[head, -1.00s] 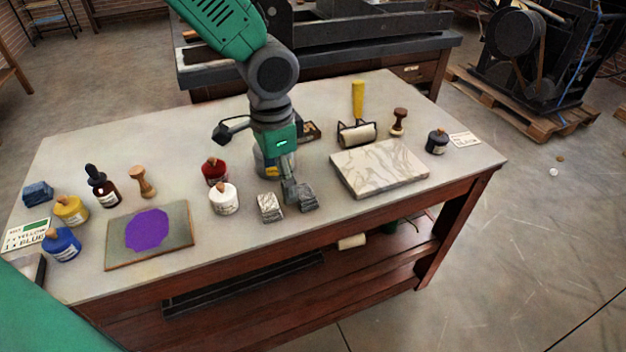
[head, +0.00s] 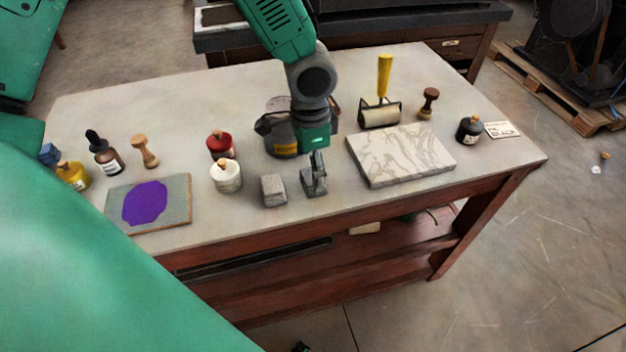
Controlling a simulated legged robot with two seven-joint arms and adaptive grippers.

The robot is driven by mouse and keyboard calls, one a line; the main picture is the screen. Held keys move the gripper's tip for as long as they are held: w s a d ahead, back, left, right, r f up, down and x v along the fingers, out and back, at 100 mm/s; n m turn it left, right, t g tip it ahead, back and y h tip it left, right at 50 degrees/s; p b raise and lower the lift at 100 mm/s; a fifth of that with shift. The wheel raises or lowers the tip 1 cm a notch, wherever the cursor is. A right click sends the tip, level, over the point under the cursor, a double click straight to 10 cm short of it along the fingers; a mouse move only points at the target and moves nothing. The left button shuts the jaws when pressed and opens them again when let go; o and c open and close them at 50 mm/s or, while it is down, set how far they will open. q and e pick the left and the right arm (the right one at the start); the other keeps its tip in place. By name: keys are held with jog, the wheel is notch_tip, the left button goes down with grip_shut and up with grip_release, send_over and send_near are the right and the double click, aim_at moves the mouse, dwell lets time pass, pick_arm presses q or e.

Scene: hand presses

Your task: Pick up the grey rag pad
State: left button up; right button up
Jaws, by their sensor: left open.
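Two small folded pads lie near the front edge of the table. The lighter grey pad (head: 274,191) is in plain view, just left of my left gripper (head: 315,178). The darker grey pad (head: 320,188) is mostly hidden behind the fingers of this gripper. The left gripper is open and points down at the darker pad; I cannot tell whether it touches it. My right gripper is not in view.
A white jar (head: 226,176) and a red jar (head: 220,145) stand to the left. A marbled slab (head: 400,157) lies close on the right, with a yellow-handled roller (head: 380,112) behind it. A purple-inked plate (head: 175,190) lies at the left.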

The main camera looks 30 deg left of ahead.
pick_arm(q)
jog(key=f, duration=0.3)
jog(key=shift+w+d+f+b, duration=0.25)
jog(key=shift+d+f+b, duration=0.05)
jog(key=shift+d+f, duration=0.1)
jog(key=shift+w+a+f, duration=0.1)
jog(key=shift+f, duration=0.35)
jog(key=shift+a, duration=0.2)
jog(key=c, duration=1.2)
jog(key=shift+d, duration=0.1)
jog(key=shift+d+r, duration=0.1)
notch_tip(320, 180, up, 9)
jog(key=shift+r+p, duration=0.1)
jog(key=shift+p, duration=0.7)
jog(key=shift+r, duration=0.3)
